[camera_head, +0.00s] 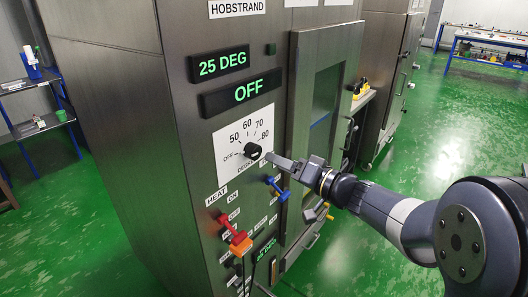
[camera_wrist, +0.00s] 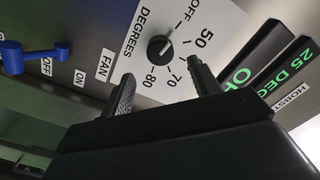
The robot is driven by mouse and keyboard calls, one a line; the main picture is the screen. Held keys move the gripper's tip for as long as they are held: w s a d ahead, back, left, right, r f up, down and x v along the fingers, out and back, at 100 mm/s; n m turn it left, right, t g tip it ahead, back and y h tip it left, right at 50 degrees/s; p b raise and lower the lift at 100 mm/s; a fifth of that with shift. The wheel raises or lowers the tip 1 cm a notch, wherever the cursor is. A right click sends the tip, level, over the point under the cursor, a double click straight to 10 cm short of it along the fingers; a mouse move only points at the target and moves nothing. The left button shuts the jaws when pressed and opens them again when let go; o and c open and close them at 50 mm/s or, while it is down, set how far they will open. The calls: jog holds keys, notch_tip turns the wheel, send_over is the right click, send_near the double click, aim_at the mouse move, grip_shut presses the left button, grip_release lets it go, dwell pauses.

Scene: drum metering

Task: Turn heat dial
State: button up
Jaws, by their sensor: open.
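The heat dial (camera_head: 252,150) is a small black round knob on a white plate marked OFF, 50, 60, 70, 80 and DEGREES. In the wrist view the dial (camera_wrist: 159,47) has a pale mark that seems to face OFF. My gripper (camera_head: 283,161) is just right of the dial in the head view, fingers toward the panel. In the wrist view my gripper (camera_wrist: 163,85) is open and empty, with the dial beyond and between its fingertips, apart from them. The upper display (camera_head: 222,64) reads 25 DEG and the lower display (camera_head: 240,93) reads OFF.
A blue lever (camera_head: 277,188) and a red-orange lever (camera_head: 236,236) stick out below the dial. The blue lever also shows in the wrist view (camera_wrist: 34,55), by the FAN label. A cabinet door (camera_head: 297,100) stands right of the panel. Green floor is open at right.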

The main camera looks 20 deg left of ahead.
aim_at(257, 154)
jog(key=p+x, duration=0.1)
jog(key=x, duration=0.6)
jog(key=shift+d, duration=0.1)
jog(key=shift+s, duration=0.1)
jog(key=c, duration=1)
